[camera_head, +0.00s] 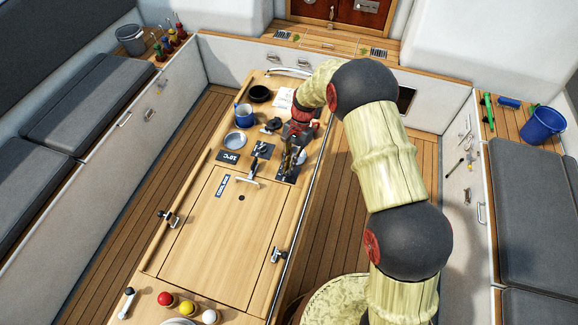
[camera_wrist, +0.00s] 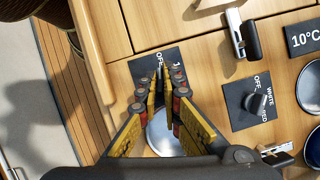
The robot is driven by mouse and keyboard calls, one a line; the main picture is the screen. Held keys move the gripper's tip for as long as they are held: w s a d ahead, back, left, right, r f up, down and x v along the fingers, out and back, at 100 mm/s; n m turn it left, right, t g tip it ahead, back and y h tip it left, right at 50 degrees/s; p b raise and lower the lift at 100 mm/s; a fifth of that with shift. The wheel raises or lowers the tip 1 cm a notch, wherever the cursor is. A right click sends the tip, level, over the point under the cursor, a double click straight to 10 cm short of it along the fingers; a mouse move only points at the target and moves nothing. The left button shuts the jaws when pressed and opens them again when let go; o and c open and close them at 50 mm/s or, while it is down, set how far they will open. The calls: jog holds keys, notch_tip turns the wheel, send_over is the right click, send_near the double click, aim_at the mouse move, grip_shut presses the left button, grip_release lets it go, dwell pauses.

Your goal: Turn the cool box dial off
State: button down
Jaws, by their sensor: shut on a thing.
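A dark dial panel (camera_wrist: 148,64) with white markings lies under my gripper (camera_wrist: 160,80) on the wooden table top; a "1" shows in the wrist view. My gripper's fingertips are close together over this panel, shut on its dial. The dial itself is hidden between the fingers, so its setting cannot be read. In the head view my gripper (camera_head: 290,160) reaches down over the same panel (camera_head: 287,172), right of the other dark panels. A second panel (camera_wrist: 240,113) has a black knob (camera_wrist: 256,102) and the words OFF and WHITE; my gripper is apart from it.
A "10°C" display (camera_head: 228,157) sits left of the dials. A blue mug (camera_head: 243,114), black bowl (camera_head: 260,93) and grey dish (camera_head: 235,139) stand behind. A round metallic dish (camera_wrist: 163,140) is close beside my fingers.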

jog(key=c, duration=2)
grip_release()
jog(key=v, duration=1.2)
jog(key=shift+a, duration=0.1)
